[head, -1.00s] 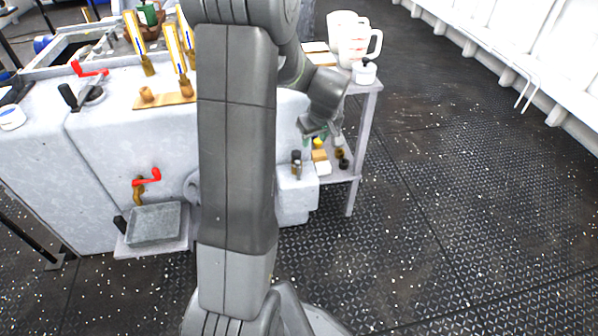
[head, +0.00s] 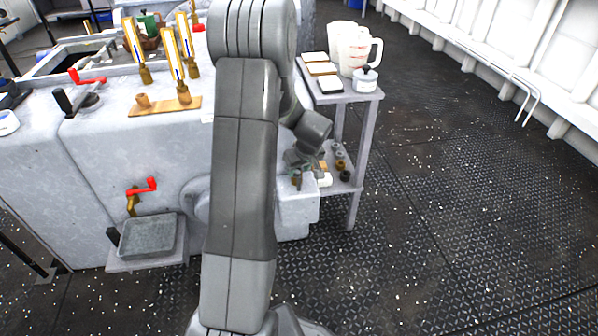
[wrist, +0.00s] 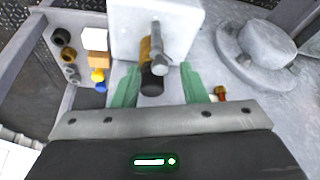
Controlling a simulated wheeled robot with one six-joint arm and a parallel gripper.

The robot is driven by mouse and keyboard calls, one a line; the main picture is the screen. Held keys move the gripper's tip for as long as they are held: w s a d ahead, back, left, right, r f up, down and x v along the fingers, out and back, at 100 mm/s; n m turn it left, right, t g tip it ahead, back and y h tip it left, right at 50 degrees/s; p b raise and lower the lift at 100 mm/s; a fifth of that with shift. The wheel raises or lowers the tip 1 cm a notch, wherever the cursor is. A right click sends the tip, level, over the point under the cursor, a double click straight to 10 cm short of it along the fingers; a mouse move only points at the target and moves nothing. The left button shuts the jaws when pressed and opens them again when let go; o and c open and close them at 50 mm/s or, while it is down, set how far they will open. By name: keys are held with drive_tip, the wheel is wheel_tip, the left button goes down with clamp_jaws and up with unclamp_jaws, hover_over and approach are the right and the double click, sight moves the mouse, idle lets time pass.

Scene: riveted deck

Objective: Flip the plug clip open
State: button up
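The plug clip (wrist: 158,62) shows in the wrist view as a small grey metal piece over a brass fitting with a black, rounded end. It sits at the pale grey block (wrist: 185,15). In the head view the fitting (head: 296,179) is small, on top of the block at the machine's right end. My gripper (wrist: 159,72) is open, with one green finger on each side of the fitting and a visible gap to both. In the head view my gripper (head: 302,162) is just above the fitting, partly hidden by my arm. Whether the clip is closed is too small to tell.
A side table holds a white jug (head: 357,50) and a lidded pot (head: 366,80); its lower shelf carries small fittings (wrist: 66,53). A round grey flange (wrist: 265,45) stands right of the fitting. Floor at right is clear.

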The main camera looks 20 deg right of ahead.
drive_tip(key=shift+w+f, duration=0.1)
drive_tip(key=shift+f, duration=0.15)
clamp_jaws()
